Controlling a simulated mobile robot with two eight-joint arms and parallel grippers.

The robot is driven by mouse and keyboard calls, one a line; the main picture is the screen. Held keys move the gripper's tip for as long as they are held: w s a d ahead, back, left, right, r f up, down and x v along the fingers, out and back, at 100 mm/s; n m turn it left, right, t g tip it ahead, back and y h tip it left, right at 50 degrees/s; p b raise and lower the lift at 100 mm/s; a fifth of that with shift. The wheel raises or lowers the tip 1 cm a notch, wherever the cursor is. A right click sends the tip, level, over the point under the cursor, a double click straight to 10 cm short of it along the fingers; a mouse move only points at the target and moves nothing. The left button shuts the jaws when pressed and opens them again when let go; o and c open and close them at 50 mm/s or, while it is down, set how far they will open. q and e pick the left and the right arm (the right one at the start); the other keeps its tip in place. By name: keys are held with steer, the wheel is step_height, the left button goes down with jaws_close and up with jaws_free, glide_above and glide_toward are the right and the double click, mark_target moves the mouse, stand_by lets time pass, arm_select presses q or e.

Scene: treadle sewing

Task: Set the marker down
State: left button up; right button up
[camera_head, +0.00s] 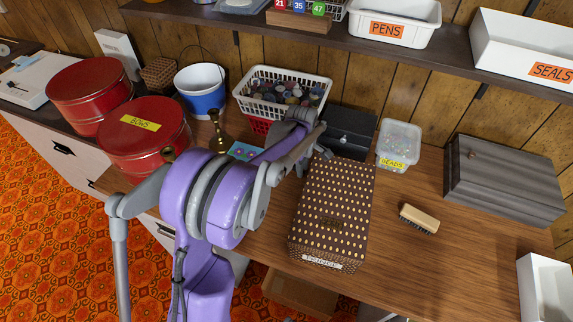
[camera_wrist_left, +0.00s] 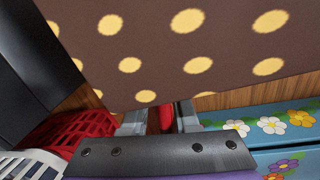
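My left arm reaches across the desk in the head view, and its left gripper (camera_head: 318,146) is behind the brown gold-dotted box (camera_head: 337,205), mostly hidden. In the left wrist view the two grey fingers (camera_wrist_left: 162,118) show small at the lower middle, with a small red piece (camera_wrist_left: 165,117) between them. I cannot tell whether that piece is the marker or whether the fingers are shut on it. No marker is clear in the head view. The dotted box fills the top of the left wrist view, close to the gripper. My right gripper is not in view.
A white basket (camera_head: 243,99) of spools, a dark box (camera_head: 350,124) and a clear beads tub (camera_head: 398,144) stand behind. A brush (camera_head: 419,218) and grey wooden box (camera_head: 505,182) are at right. Red tins (camera_head: 143,142) stand left. Desk space around the brush is clear.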

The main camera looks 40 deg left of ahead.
arm_select(q)
steer(key=shift+f, duration=0.1)
jaws_close()
stand_by(0.3)
